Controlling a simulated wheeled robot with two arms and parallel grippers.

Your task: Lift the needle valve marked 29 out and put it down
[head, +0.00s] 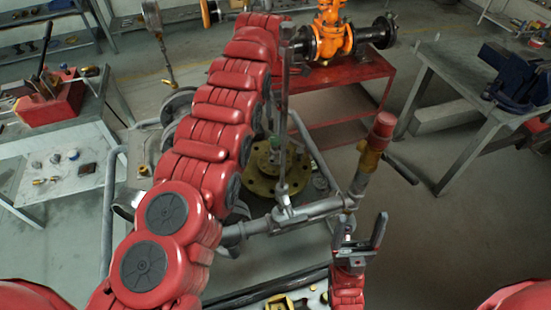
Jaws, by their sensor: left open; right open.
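No marking 29 is readable, so I cannot tell which part is the needle valve. Small brass and grey fittings (39,181) lie on a white board on the left bench. A yellow fitting (280,303) shows at the bottom edge, partly cut off. My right gripper (361,232) is open and empty, fingers pointing up the picture, in front of the pipe frame and below the red-capped valve (375,142). My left arm runs up the middle of the picture. Its gripper is not visible, and the arm hides part of the frame behind it.
A grey pipe frame (310,212) surrounds a yellow flange (268,165) and an upright rod (284,110). An orange valve (331,35) sits on a red stand (345,80). A bench (465,75) with a blue vise (515,75) stands right. Floor at lower right is clear.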

